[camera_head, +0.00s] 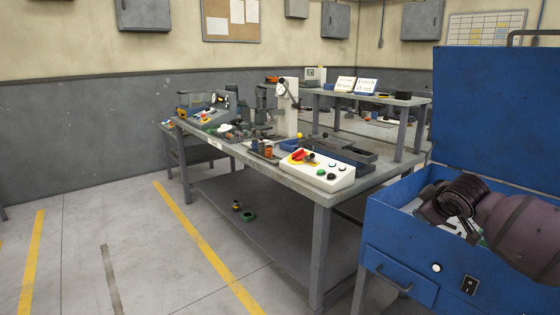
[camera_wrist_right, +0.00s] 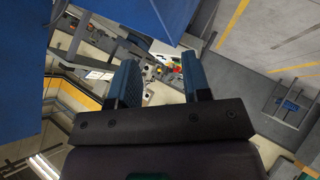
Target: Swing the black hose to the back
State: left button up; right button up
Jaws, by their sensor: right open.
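I cannot clearly make out the black hose. A dark slender part (camera_head: 289,94) hangs at the white press column (camera_head: 286,112) on the workbench, but it is too small to tell if it is the hose. My right gripper (camera_wrist_right: 161,82) is open and empty, its two blue fingers apart in the right wrist view. In the head view my right arm comes in from the right over the open blue cabinet, far from the press. My left gripper is not in view.
The grey workbench (camera_head: 310,187) carries a white control box (camera_head: 318,170) with buttons and several small parts. The blue cabinet (camera_head: 397,240) with its raised lid stands at the near right. A raised shelf (camera_head: 375,98) stands behind. The floor left of the bench is clear.

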jog(key=s+a+f+t+y+p, duration=0.2)
jog(key=s+a+f+t+y, duration=0.25)
jog(key=s+a+f, duration=0.9)
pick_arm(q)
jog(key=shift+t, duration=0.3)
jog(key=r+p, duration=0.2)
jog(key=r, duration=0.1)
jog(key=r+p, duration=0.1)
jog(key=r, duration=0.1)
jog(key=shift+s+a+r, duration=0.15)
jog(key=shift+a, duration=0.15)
pick_arm(e)
jog(key=s+f+m+g+h, duration=0.1)
jog(key=s+f, duration=0.3)
jog(key=s, duration=0.7)
jog(key=s+d+f+m+g+h, duration=0.1)
jog(key=s+f+m, duration=0.3)
jog(key=s, duration=0.8)
jog(key=s+d+f+m+g+h, duration=0.1)
jog(key=s+f, duration=0.4)
jog(key=s, duration=0.6)
jog(key=shift+s+d+m+g+h, duration=0.25)
jog(key=shift+m+g+h, duration=0.15)
jog(key=shift+m, duration=0.3)
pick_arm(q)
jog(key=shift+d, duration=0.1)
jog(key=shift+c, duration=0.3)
pick_arm(e)
jog(key=shift+c, duration=0.2)
